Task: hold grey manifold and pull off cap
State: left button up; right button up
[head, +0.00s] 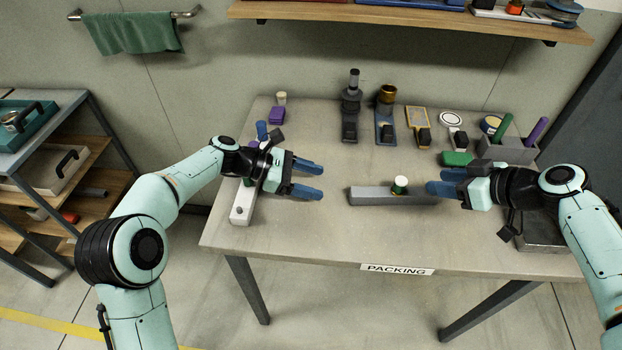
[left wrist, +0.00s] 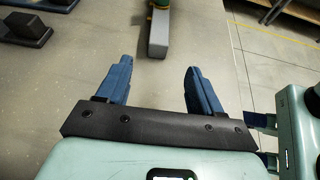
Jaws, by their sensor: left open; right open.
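The grey manifold (head: 375,196) is a long bar lying on the table, right of centre in the head view. A cap with a white top and green side (head: 400,185) stands upright on it. My left gripper (head: 318,182) is open and empty, to the left of the manifold and apart from it. My right gripper (head: 436,186) is open at the manifold's right end, close to the cap; whether it touches the bar I cannot tell. In the left wrist view, the grey manifold (left wrist: 158,38) shows end-on beyond my open fingers, with the cap cut off at the top edge.
A white bar (head: 242,205) lies partly behind my left arm. Along the back stand a dark device (head: 350,105), a blue one with a brass cup (head: 386,115), and a yellow-edged one (head: 418,125). A grey holder (head: 510,150) with green and purple sticks stands at right. The table's front middle is clear.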

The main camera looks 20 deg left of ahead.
aim_at(352, 191)
pick_arm(q)
jog(key=shift+w+d+f+n, duration=0.15)
jog(key=shift+d+f+n, duration=0.05)
jog(key=shift+d+n, duration=0.25)
jog(key=x, duration=1.2)
jog(key=shift+w+d, duration=0.1)
jog(key=shift+d, duration=0.1)
jog(key=c, duration=1.2)
